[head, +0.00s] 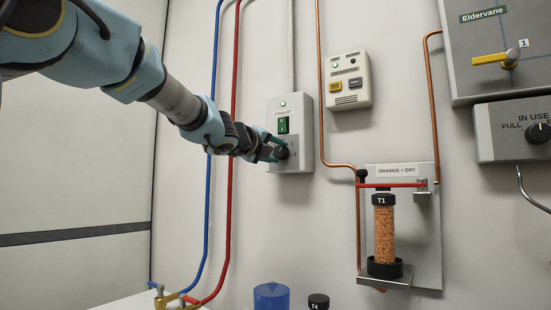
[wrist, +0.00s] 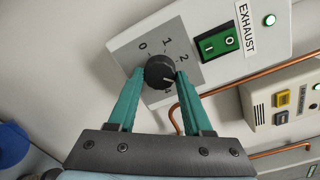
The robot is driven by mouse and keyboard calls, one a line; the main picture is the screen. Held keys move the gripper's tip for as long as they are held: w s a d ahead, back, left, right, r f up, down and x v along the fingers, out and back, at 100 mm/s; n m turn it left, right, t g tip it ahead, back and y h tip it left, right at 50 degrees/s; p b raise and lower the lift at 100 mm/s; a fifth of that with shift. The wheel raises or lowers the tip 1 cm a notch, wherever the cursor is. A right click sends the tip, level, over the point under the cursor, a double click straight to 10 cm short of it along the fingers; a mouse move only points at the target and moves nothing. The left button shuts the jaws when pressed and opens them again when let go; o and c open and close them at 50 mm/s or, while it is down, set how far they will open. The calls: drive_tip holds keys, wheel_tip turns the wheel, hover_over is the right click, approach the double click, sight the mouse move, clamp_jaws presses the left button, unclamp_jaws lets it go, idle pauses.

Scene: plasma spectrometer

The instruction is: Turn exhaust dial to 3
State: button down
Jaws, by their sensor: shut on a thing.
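The exhaust dial (wrist: 160,72) is a round black knob on a grey plate of the white exhaust box (head: 291,110). In the wrist view the numbers 0, 1 and 2 show around the knob, with 2 at its upper right. A small pale mark shows on the knob's lower right part; where exactly it points is hard to tell. Another mark below the knob is mostly hidden. My gripper (wrist: 160,75) has its two green fingers on opposite sides of the knob, shut on it. In the head view my gripper (head: 275,151) reaches the box from the left.
A green rocker switch (wrist: 218,42) and a lit green lamp (wrist: 269,20) sit beside the dial. A control box (head: 348,80) with yellow and dark buttons hangs to the right. Blue and red pipes (head: 232,190) run behind my arm. A T1 column (head: 384,235) stands farther right.

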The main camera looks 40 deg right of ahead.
drive_tip(key=shift+a+r+m, duration=0.1)
drive_tip(key=shift+r+m, duration=0.2)
drive_tip(key=shift+m, duration=0.2)
drive_tip(key=shift+r+b, duration=0.1)
drive_tip(key=shift+b, duration=0.2)
drive_tip(key=c, duration=0.6)
unclamp_jaws()
drive_tip(key=shift+o, duration=1.4)
drive_tip(key=shift+w+f, duration=0.15)
drive_tip(key=shift+f, duration=0.05)
drive_tip(key=v, duration=1)
drive_tip(key=shift+a, duration=0.35)
